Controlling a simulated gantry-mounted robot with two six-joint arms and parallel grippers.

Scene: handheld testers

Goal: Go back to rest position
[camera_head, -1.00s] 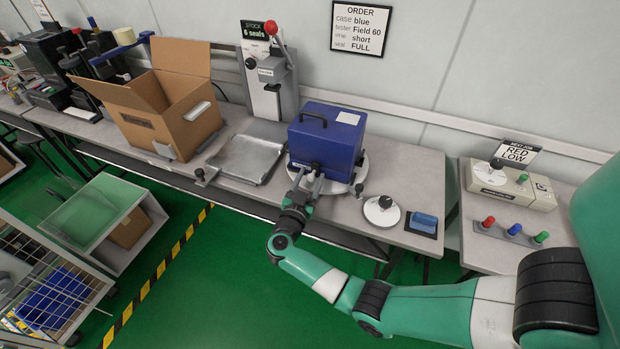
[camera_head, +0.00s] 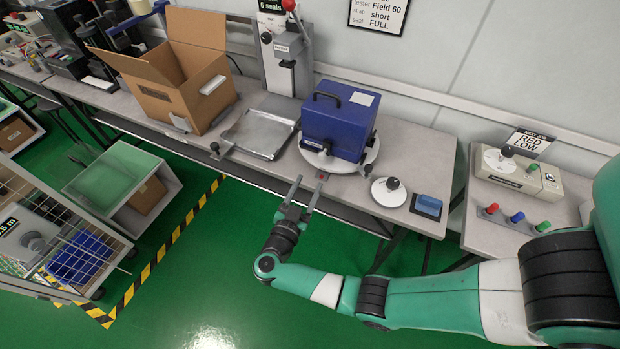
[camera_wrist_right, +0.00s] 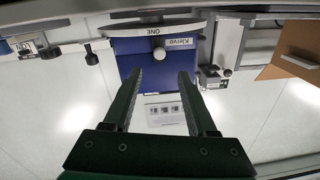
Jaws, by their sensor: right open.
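My right gripper (camera_head: 305,192) is open and empty in the head view. It is in front of the bench's front edge, apart from everything. A blue case (camera_head: 338,124) with a black handle on top stands on a round white turntable (camera_head: 362,168) on the bench, beyond the fingertips. In the right wrist view the picture is upside down; the blue case (camera_wrist_right: 158,62) shows beyond the two dark fingers of the open right gripper (camera_wrist_right: 160,78), with clear space between. My left gripper is not in either view.
An open cardboard box (camera_head: 175,98) and a metal tray (camera_head: 262,134) are left of the case. A white disc with a black knob (camera_head: 389,191) and a blue pad (camera_head: 428,205) are to its right. A wire cart (camera_head: 60,245) stands at lower left. The green floor in front is clear.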

